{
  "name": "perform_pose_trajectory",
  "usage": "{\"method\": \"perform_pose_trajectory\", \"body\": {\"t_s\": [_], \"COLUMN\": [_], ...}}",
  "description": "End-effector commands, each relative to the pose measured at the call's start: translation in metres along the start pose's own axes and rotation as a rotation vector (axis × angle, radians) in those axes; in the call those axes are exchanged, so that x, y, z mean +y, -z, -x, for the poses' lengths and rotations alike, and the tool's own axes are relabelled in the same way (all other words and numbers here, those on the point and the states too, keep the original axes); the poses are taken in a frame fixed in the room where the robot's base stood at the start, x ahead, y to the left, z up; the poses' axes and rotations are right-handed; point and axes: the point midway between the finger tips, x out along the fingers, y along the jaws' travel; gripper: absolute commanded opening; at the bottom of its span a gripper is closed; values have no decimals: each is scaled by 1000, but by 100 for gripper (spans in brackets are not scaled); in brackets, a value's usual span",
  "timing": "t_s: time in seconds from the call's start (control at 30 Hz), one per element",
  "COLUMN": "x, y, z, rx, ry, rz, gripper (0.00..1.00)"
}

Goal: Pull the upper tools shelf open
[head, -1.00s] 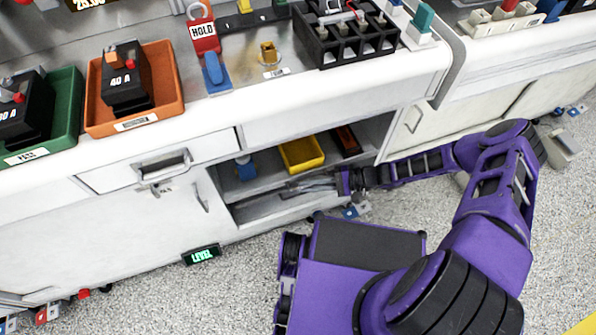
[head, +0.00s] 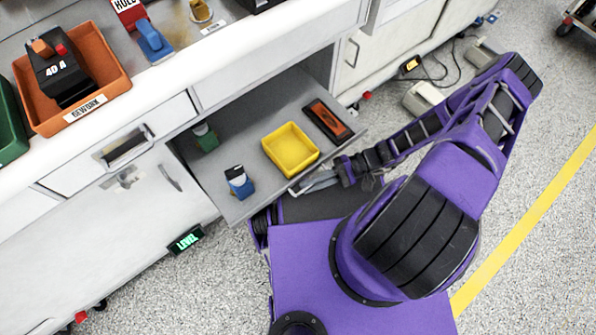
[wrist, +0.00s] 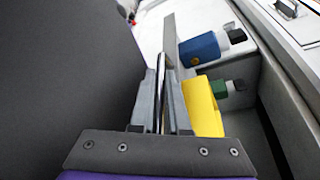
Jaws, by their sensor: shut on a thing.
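The upper tools shelf (head: 222,169) is a grey sliding shelf, pulled well out of the white bench and overhanging the floor. My gripper (head: 317,183) is at the shelf's front edge, toward its right part. In the wrist view, my gripper (wrist: 164,92) is shut with its two grey fingers on either side of the shelf's thin front lip (wrist: 169,40). On the shelf lie a yellow bin (head: 290,148), a blue-bodied item (head: 238,182), a green item (head: 205,137) at the back and a dark tray with an orange item (head: 328,120).
A closed drawer (head: 120,150) and a cabinet door with a handle (head: 170,178) are left of the shelf. A small green-lit display (head: 185,240) is below. An orange tray (head: 107,77) stands on the bench top. A cable and pale box (head: 422,97) lie on the floor right.

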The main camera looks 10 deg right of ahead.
Motion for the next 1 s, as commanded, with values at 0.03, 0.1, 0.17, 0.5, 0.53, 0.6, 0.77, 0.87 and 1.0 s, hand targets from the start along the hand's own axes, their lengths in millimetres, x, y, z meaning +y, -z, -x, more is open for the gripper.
{"method": "perform_pose_trajectory", "body": {"t_s": [0.03,0.1,0.17,0.5,0.53,0.6,0.77,0.87,1.0], "x": [4,10,14,27,28,28,29,29,28], "y": [-7,-14,-20,-38,-39,-40,-40,-40,-40], "z": [3,7,9,17,17,18,18,18,18], "rx": [0,-1,0,0,0,-1,0,0,0], "ry": [2,1,1,0,0,0,-1,-1,-1], "rz": [-2,-2,-1,1,1,2,2,2,2], "gripper": [0,0,0,0,0,0,0,0,19]}}
